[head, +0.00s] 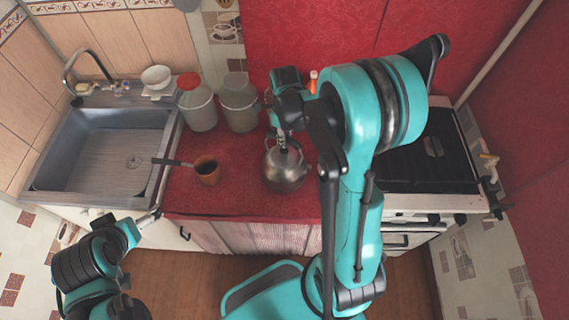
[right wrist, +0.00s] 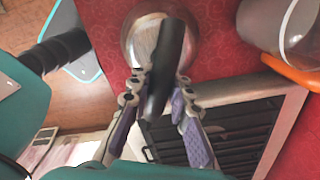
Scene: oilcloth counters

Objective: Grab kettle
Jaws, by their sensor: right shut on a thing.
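The metal kettle (head: 287,172) stands on the red counter, left of the stove, with its top partly hidden by my right gripper. My right gripper (head: 283,142) reaches down onto it from above. In the right wrist view, the round shiny kettle body (right wrist: 133,45) lies beyond the fingers. Its dark handle (right wrist: 167,62) runs between the two fingers of the right gripper (right wrist: 160,84), which are shut on it. My left gripper (head: 150,217) is away from the kettle, low at the counter's front edge by the sink; its finger opening is too small to judge.
Two canisters (head: 197,108) (head: 239,106) stand behind. The sink (head: 98,150) is at left, the black-topped stove (head: 430,160) at right. Red counter (head: 240,200) is bare in front.

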